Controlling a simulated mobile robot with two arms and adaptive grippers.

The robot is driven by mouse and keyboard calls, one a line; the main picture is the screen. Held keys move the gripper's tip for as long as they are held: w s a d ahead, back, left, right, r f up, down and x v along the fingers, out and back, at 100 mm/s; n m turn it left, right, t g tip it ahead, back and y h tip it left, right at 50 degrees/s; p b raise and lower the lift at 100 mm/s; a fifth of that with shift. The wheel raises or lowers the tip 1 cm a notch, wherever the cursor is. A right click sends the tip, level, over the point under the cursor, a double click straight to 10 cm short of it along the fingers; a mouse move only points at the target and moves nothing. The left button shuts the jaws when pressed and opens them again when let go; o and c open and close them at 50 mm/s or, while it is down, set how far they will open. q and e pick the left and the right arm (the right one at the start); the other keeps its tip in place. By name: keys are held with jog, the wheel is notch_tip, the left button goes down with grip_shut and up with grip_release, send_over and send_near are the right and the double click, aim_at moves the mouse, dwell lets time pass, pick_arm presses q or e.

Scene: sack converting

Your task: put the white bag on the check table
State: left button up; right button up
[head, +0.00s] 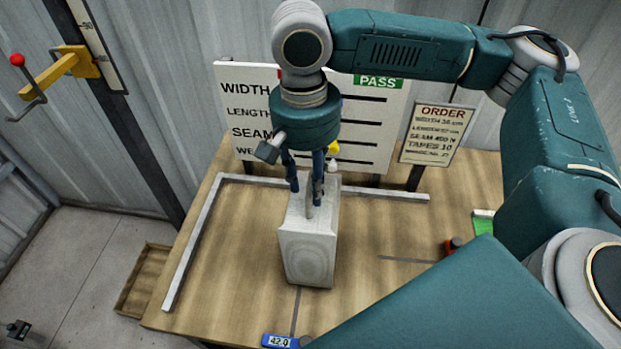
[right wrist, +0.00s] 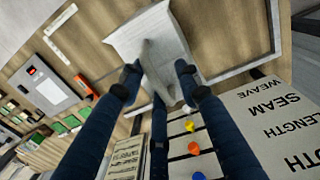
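The white bag (head: 307,257) is on the wooden check table (head: 235,285), inside the light corner rail and in front of the boards. My right gripper (head: 305,195) points down at the top of the bag. In the right wrist view its dark blue fingers (right wrist: 158,75) are spread, with a narrow grey-white ridge of the bag (right wrist: 145,37) between them. The fingertips stand apart on both sides of this ridge; whether one touches it is unclear. The bag's underside is hidden. My left gripper is not in view.
A large board (head: 245,75) with width, length and seam rows stands behind, beside an order sign (head: 436,133). A light rail (head: 192,245) edges the table's left and back. A blue display (head: 280,341) is at the front edge. Table left of the bag is clear.

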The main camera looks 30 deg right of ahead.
notch_tip(320, 180, up, 12)
jog(key=b, duration=0.1)
jog(key=shift+w+a, duration=0.15)
jog(key=shift+a, duration=0.1)
dwell(0.6)
